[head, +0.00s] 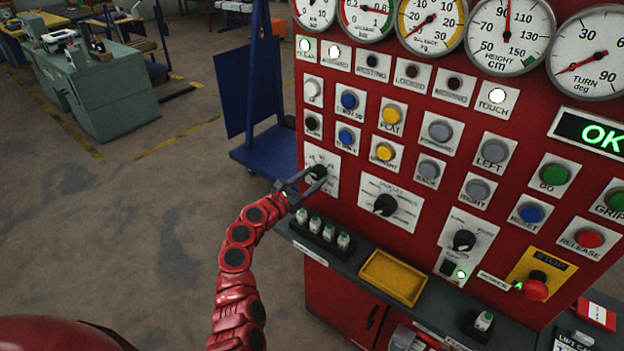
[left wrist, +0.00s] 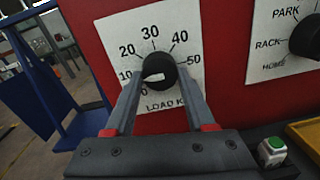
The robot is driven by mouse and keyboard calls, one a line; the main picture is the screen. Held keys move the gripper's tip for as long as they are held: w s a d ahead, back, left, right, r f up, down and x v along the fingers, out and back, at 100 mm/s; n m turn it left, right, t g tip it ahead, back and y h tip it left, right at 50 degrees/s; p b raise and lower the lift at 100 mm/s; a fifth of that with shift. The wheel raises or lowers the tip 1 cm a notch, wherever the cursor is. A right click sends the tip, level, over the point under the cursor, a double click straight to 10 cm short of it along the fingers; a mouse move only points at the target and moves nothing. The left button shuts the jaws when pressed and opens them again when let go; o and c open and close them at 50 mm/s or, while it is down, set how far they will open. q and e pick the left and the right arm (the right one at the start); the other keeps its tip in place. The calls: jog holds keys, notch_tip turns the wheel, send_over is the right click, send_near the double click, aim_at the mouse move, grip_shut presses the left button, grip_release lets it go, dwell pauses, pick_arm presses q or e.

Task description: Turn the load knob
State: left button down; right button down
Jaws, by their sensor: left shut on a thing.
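The load knob (left wrist: 160,70) is a black round knob with a white pointer on a white plate marked 10 to 50 in the left wrist view. Its pointer points left, close to the 10. In the head view the load knob (head: 318,172) is at the left edge of the red panel. My left gripper (left wrist: 161,88) is shut on the knob, with one finger on each side of it. It also shows in the head view (head: 303,181). My right gripper is not in view.
The red panel (head: 418,197) carries gauges, lamps and buttons. Right of the load knob is another black knob (head: 385,205). A grey ledge below holds a yellow tray (head: 393,277) and several small green-topped items. A red stop button (head: 536,288) is at lower right. Open floor lies left.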

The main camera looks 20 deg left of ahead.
pick_arm(q)
jog(key=m+b, duration=0.1)
jog(key=m, duration=0.2)
jog(key=shift+f+b, duration=0.15)
jog(key=shift+b, duration=0.25)
jog(key=m+b, duration=0.2)
jog(key=m, duration=0.1)
jog(key=shift+m, duration=0.4)
jog(key=m+b, duration=0.3)
jog(key=shift+a+m, duration=0.1)
jog(key=shift+m, duration=0.2)
jog(key=m+b, duration=0.2)
jog(key=shift+m, duration=0.3)
jog(key=m+y+b, duration=0.1)
jog(key=m+b, duration=0.8)
jog(key=b, duration=0.1)
jog(key=shift+r+b, duration=0.2)
jog(key=shift+b, duration=0.15)
jog(key=shift+m+b, duration=1.05)
jog(key=shift+m, duration=0.15)
jog(key=shift+r+m+b, duration=0.25)
jog(key=shift+m+b, duration=0.45)
